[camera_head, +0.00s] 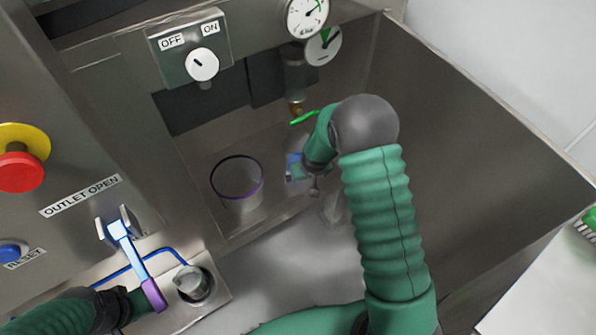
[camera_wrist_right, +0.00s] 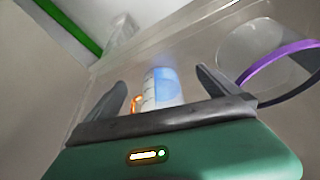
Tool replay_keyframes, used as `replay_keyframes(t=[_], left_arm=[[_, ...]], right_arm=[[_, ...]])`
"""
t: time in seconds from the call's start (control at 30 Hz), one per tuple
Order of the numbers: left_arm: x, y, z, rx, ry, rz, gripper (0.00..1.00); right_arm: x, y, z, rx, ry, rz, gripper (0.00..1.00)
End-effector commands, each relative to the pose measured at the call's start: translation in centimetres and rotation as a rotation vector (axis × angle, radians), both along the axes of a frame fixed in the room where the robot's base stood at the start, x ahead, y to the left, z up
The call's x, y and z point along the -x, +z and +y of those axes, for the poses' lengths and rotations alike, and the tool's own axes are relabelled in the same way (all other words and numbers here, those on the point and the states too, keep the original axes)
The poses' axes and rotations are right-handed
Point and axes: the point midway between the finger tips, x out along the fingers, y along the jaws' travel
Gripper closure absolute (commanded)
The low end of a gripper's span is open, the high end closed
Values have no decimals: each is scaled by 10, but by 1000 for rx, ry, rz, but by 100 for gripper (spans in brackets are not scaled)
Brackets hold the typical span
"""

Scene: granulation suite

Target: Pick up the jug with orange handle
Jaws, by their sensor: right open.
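The jug with the orange handle (camera_wrist_right: 162,88) shows in the right wrist view as a small white and blue container, with its orange handle on its left side. My right gripper (camera_wrist_right: 161,78) is open, with one finger on each side of the jug; I cannot tell whether either touches it. In the head view a blue and white patch, probably the jug (camera_head: 294,166), shows beside my right gripper (camera_head: 311,182), mostly hidden by my wrist. My left gripper (camera_head: 122,304) is at the purple end of a lever (camera_head: 152,292); its jaws are unclear.
A clear container with a purple rim (camera_head: 238,183) stands left of my right gripper. Another clear vessel (camera_wrist_right: 120,35) stands behind the jug. A green-handled valve (camera_head: 305,117) hangs above. Steel walls enclose the bay, and its floor (camera_head: 300,260) is bare in front. A metal cup (camera_head: 194,284) sits front left.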

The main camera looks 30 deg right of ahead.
Motion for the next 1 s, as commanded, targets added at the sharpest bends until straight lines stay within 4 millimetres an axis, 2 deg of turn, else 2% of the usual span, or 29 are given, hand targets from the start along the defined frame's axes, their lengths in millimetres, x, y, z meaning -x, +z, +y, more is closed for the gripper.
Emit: replay_keyframes(t=[0.03,0.3,0.4,0.57,0.73,0.87,1.0], left_arm=[[0,-8,0,0,1,-1,64],[0,-15,1,0,1,-2,64],[0,-18,0,0,1,-2,64],[0,-20,0,0,0,-2,64],[0,-28,1,0,1,-2,64],[0,-35,1,0,1,-2,64],[0,-35,1,0,1,-1,64]], right_arm=[[-6,-13,-6,1,-6,-7,0],[-62,-19,-31,-7,-11,-6,0],[-77,-18,-36,-9,-9,-4,0],[-91,-16,-38,-7,-9,-6,0],[-119,-17,-45,-4,-7,-7,0],[-128,-39,-48,-7,-8,-3,0],[-131,-44,-50,-8,-7,-4,0]])
